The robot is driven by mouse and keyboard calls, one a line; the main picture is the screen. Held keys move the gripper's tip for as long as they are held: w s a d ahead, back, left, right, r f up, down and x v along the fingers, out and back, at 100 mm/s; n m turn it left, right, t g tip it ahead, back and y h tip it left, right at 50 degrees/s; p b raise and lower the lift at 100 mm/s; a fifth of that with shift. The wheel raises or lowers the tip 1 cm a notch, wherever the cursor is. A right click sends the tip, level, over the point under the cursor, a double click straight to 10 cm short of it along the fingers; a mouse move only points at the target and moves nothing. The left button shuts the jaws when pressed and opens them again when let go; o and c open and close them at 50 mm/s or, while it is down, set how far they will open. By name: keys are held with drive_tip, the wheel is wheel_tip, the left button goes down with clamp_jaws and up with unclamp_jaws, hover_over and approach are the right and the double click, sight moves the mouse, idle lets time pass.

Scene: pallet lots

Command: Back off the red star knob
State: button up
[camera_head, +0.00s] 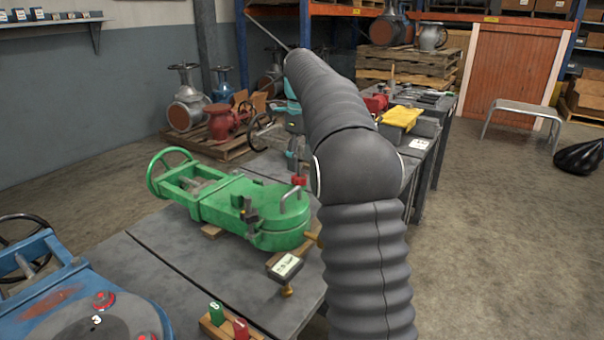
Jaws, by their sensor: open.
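A green valve body (225,203) lies on the grey workbench (185,262), with a green handwheel (168,172) at its far left end. A small red knob (299,181) shows at the valve's right end, beside a bent metal handle; its star shape is too small to make out. A blue valve (75,300) at the lower left carries a red part (104,300) on its round dark face. My grey sleeved arm rises through the middle and bends away toward the back. My gripper cannot be made out, so its place relative to the knob is hidden.
A small tagged stand (285,268) and a wooden block with green and red tags (228,324) are near the bench's front edge. More valves stand on a pallet (205,142) behind. A yellow cloth (401,117) lies farther along.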

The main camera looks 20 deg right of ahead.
sight(299, 179)
drive_tip(key=shift+f, duration=2.2)
